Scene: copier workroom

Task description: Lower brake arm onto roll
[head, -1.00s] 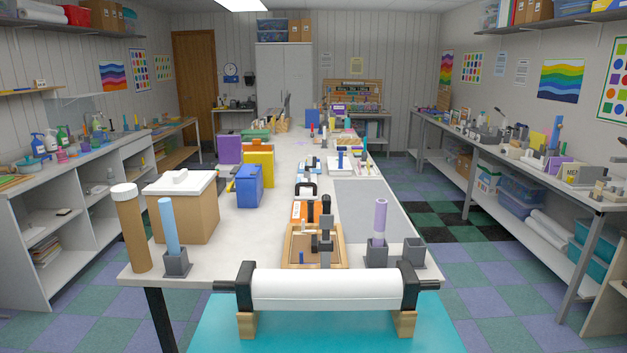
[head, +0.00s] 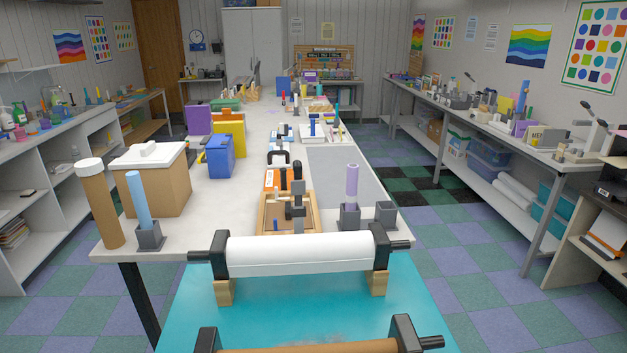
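A white roll (head: 301,254) lies crosswise between two black end brackets, the left one (head: 218,256) and the right one (head: 381,248). Wooden blocks (head: 378,283) stand under the brackets on the teal surface (head: 270,315). Short dark handles stick out at both ends. A second, brown roll (head: 310,349) with black end brackets (head: 406,334) shows partly at the bottom edge, cut off by the frame. I cannot pick out a brake arm with certainty on either roll. Neither of my grippers is in view.
Behind the white roll, a white table (head: 215,222) holds a wooden tray (head: 265,213), a purple tube (head: 352,185) and a blue tube (head: 138,198) in grey holders, and a lidded box (head: 152,192). The teal surface between the rolls is mostly bare.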

